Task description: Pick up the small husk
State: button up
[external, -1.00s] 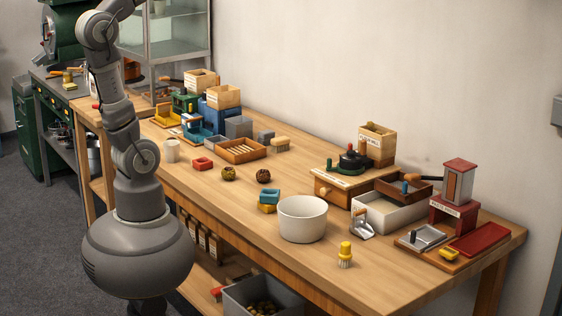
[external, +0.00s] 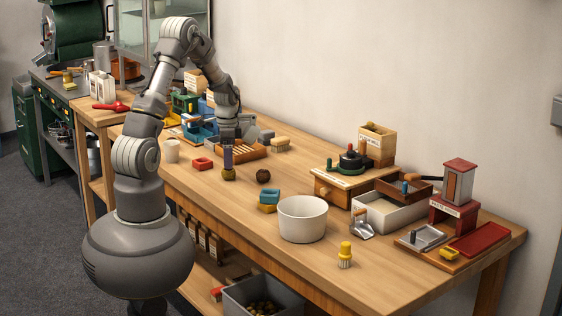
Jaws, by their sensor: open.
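Two small round husk-like balls lie on the wooden bench. The olive-brown one (external: 229,174) is on the left, and the dark brown one (external: 263,176) is a little to its right. My gripper (external: 228,165) points down directly over the olive-brown ball, its fingertips at or just above the ball's top and partly hiding it. The gripper is open. I cannot tell from this view whether the fingers touch the ball. The dark ball stands free beside the gripper.
A red block (external: 203,164) and a white cup (external: 171,151) stand left of the gripper. A slatted wooden tray (external: 262,152) lies close behind it. Blue and yellow blocks (external: 269,197) and a white bowl (external: 302,219) stand to the front right.

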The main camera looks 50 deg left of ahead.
jog(key=f, duration=0.1)
jog(key=f+b, duration=0.1)
jog(key=f, duration=0.1)
jog(key=f+b, duration=0.1)
jog(key=shift+s+d+f, duration=0.15)
jog(key=shift+s, duration=0.2)
jog(key=shift+w+f, duration=0.1)
jog(key=shift+f, duration=0.3)
jog(key=shift+r, duration=0.15)
jog(key=shift+c, duration=0.9)
jog(key=c, duration=0.9)
jog(key=shift+r, duration=0.1)
jog(key=shift+c, duration=0.2)
notch_tip(320, 180, up, 4)
jog(key=shift+f+p, duration=0.1)
jog(key=shift+p, duration=0.95)
jog(key=s+d+r+p, duration=0.1)
jog(key=s+d, duration=0.5)
jog(key=s, duration=0.8)
jog(key=shift+s+d+p, duration=0.2)
jog(key=shift+s+p, duration=0.15)
jog(key=shift+p, duration=0.55)
